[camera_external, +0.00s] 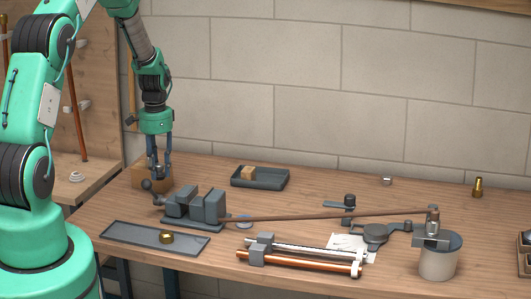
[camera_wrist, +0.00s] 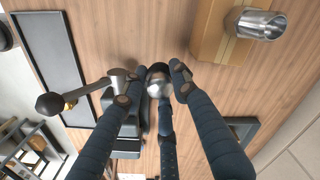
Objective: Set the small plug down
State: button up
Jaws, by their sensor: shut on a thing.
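My gripper (camera_external: 160,169) points down at the left rear of the bench, in front of a wooden block (camera_external: 142,177). In the wrist view my gripper (camera_wrist: 154,88) has its fingers closed around a small rounded silver plug (camera_wrist: 158,80). The fingers hide part of the plug. The gripper is beside the grey vise (camera_external: 196,206) and its ball-ended handle (camera_wrist: 84,92). The gap between plug and bench top is hard to judge.
The wooden block (camera_wrist: 210,38) carries an open metal cylinder (camera_wrist: 262,24). A flat dark tray (camera_external: 130,233) holds a brass ring (camera_external: 166,238). Another tray (camera_external: 262,185) stands behind. A long copper pipe (camera_external: 320,216) runs from the vise to a grey-topped pot (camera_external: 438,262).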

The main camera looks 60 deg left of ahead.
jog(key=s+d+f, duration=0.1)
jog(key=s+d, duration=0.3)
jog(key=s, duration=0.5)
jog(key=s+d+p, duration=0.1)
jog(key=s+d, duration=0.3)
jog(key=s, duration=0.5)
jog(key=s+d+f, duration=0.1)
jog(key=s+d, duration=0.4)
jog(key=s, duration=0.3)
jog(key=shift+s+f, duration=0.35)
jog(key=shift+s, duration=0.05)
jog(key=p, duration=0.1)
send_over(106, 212)
jog(key=shift+s+d+f, duration=0.25)
jog(key=shift+d+f, duration=0.05)
jog(key=shift+f, duration=0.4)
jog(key=shift+w+a, duration=0.25)
jog(key=shift+a, duration=0.15)
jog(key=shift+f, duration=1.8)
jog(key=shift+f, duration=0.1)
